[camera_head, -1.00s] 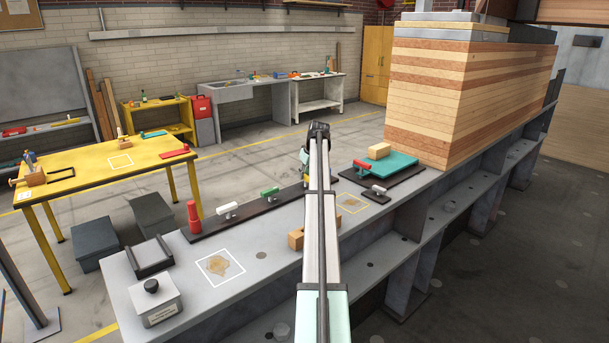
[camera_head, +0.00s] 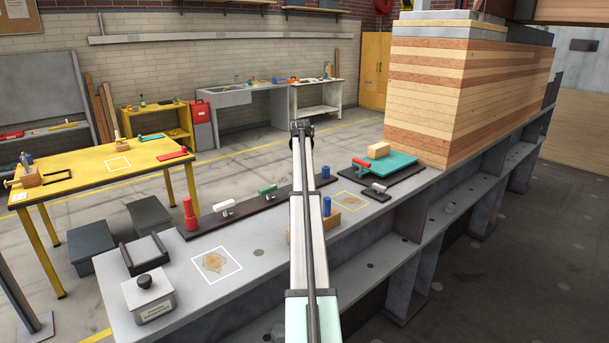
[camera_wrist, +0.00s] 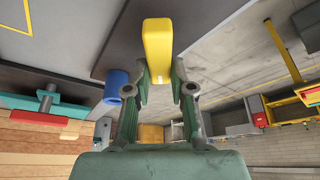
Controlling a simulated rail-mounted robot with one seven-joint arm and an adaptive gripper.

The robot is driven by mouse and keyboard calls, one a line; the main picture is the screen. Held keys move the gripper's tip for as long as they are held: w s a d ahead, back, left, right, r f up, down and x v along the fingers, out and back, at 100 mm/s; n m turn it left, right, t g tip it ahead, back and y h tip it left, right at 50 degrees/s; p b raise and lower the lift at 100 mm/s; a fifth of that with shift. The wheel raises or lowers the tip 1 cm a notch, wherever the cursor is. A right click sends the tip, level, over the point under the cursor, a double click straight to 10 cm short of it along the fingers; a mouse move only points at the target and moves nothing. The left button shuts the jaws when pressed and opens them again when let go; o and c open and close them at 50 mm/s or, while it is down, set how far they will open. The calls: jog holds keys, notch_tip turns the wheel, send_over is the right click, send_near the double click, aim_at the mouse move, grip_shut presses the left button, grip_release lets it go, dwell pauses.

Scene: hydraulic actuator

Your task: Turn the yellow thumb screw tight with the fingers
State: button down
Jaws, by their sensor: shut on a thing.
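The yellow thumb screw (camera_wrist: 158,38) shows in the wrist view as a smooth yellow block at the top centre. My gripper (camera_wrist: 161,72) is shut on it, with one green finger on each side of its lower part. Whether it is seated or how tight it is cannot be seen. In the head view my arm stands upright in the middle and hides both the gripper and the yellow screw.
A blue cylinder (camera_wrist: 116,86) stands close left of my fingers in the wrist view. In the head view, a dark rail (camera_head: 245,215) carries a red post (camera_head: 190,214), a white handle (camera_head: 224,207) and a green handle (camera_head: 267,190). A wooden block (camera_head: 379,150) lies on a teal plate (camera_head: 393,166).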

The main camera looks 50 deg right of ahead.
jog(key=m+g, duration=0.1)
jog(key=m, duration=0.1)
jog(key=m+g+b, duration=0.1)
jog(key=m, duration=0.2)
jog(key=shift+s, duration=0.2)
dwell(0.3)
jog(key=c, duration=1)
grip_release()
jog(key=shift+r, duration=0.1)
jog(key=v, duration=1.1)
jog(key=shift+a+r, duration=0.3)
jog(key=shift+o, duration=0.3)
